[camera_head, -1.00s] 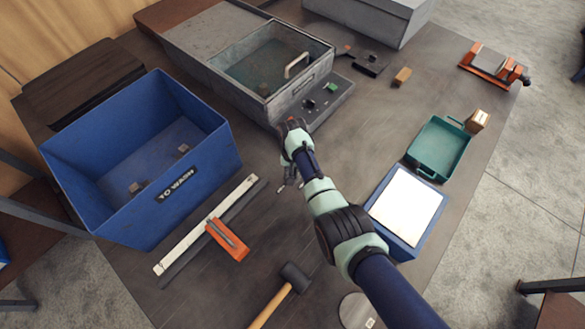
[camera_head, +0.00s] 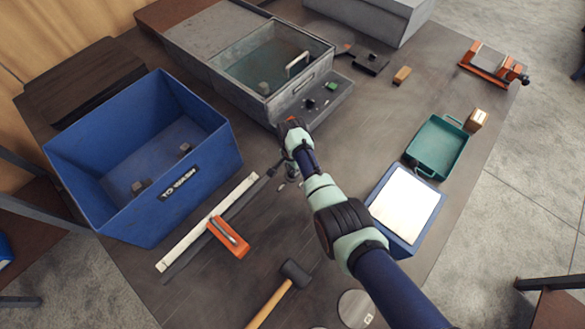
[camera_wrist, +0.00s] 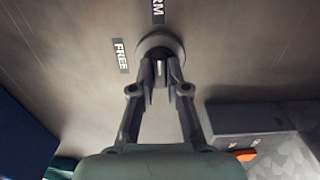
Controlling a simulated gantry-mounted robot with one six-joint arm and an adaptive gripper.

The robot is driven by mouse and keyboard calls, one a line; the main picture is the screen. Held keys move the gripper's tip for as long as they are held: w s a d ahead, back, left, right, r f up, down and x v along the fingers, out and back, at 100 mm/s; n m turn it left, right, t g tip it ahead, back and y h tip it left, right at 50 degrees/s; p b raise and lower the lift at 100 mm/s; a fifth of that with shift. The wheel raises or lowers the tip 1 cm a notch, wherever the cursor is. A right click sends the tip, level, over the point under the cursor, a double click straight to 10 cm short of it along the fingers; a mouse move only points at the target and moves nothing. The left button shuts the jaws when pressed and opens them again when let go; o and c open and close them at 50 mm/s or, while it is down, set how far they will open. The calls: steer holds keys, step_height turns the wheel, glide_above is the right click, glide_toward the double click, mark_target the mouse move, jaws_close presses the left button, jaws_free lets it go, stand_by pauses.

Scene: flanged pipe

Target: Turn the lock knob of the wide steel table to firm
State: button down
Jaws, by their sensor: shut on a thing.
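The round grey lock knob (camera_wrist: 160,42) of the wide steel table is in the upper middle of the wrist view. A FREE label (camera_wrist: 120,56) lies to its left. Another label, partly cut off with "RM" showing (camera_wrist: 158,10), lies above it. My gripper (camera_wrist: 160,78) is shut on the knob, its two fingers close together at the knob's near side. I cannot tell clearly where the knob points. In the head view my gripper (camera_head: 291,177) is low over the steel table (camera_head: 345,140), and my arm hides the knob there.
Left stand a blue bin (camera_head: 205,180) and a long steel rule (camera_head: 190,240) with an orange-handled tool (camera_head: 230,238). A mallet (camera_head: 293,272) lies in front. A glass-lidded box (camera_head: 262,65) stands behind. A blue box with a white top (camera_head: 405,205) and green tray (camera_head: 437,148) are right.

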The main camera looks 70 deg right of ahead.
stand_by(0.5)
steer(key=c, duration=1.2)
jaws_free()
steer(key=shift+o, duration=0.2)
steer(key=shift+r, duration=0.1)
step_height(320, 180, up, 12)
